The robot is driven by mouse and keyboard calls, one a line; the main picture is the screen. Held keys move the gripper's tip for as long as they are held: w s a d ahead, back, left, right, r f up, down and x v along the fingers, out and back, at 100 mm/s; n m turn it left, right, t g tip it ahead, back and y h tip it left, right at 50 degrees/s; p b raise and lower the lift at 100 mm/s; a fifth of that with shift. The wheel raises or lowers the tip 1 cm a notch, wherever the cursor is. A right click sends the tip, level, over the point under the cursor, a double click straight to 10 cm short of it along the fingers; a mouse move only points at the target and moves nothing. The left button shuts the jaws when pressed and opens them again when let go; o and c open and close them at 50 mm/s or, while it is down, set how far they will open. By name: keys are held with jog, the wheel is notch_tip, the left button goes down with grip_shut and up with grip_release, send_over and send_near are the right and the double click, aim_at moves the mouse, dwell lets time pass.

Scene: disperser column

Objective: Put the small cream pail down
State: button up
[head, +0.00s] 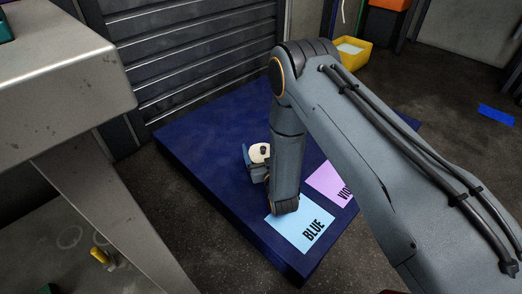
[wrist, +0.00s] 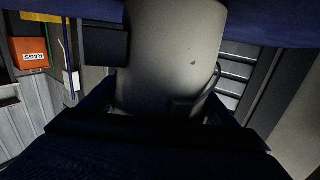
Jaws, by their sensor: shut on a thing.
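The small cream pail (head: 260,151) shows in the head view just left of my forearm, over the dark blue platform (head: 205,140). My gripper (head: 257,165) is shut on it, and my arm hides part of both. In the wrist view the pail (wrist: 165,60) is close up and fills the middle, with a small dark spot on its side and a thin handle at its right. I cannot tell whether its bottom touches the platform.
A light blue card marked BLUE (head: 301,228) and a partly hidden violet card (head: 325,182) lie on the platform. A metal table (head: 70,80) stands at left, a ribbed shutter (head: 190,45) behind. A yellow bin (head: 353,52) is at the back. The platform's left part is bare.

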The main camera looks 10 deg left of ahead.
dwell(0.3)
jog(key=o, duration=1.9)
jog(key=shift+f, duration=0.1)
